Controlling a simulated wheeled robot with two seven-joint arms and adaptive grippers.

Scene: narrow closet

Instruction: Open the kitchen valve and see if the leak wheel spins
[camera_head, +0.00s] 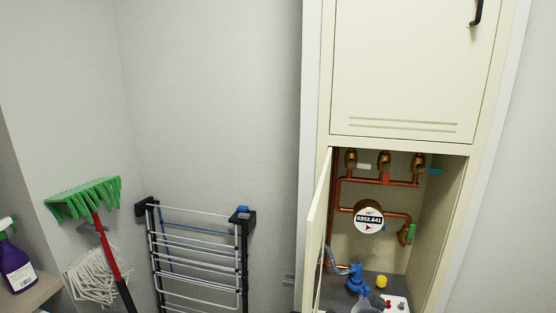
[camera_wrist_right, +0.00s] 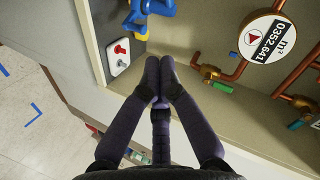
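A round water meter (camera_head: 369,219) reading 0352.641, with a small red triangle on its face, sits among copper pipes in the open cabinet; it also shows in the right wrist view (camera_wrist_right: 266,38). Three brass valves (camera_head: 384,161) line the upper pipe, with white, red and teal parts beside them. I cannot tell which is the kitchen valve. A green handle (camera_head: 411,232) is on the lower right valve and also shows in the right wrist view (camera_wrist_right: 222,87). My right gripper (camera_wrist_right: 161,65) is shut and empty, near the cabinet floor, apart from the valves. My left gripper is not in view.
The cabinet door (camera_head: 318,230) stands open at the left. A blue fitting (camera_head: 356,278), yellow cap (camera_head: 381,281) and white switch box (camera_head: 397,303) are on the cabinet floor. A drying rack (camera_head: 198,262), green broom (camera_head: 84,197), mop (camera_head: 94,277) and purple spray bottle (camera_head: 16,265) stand left.

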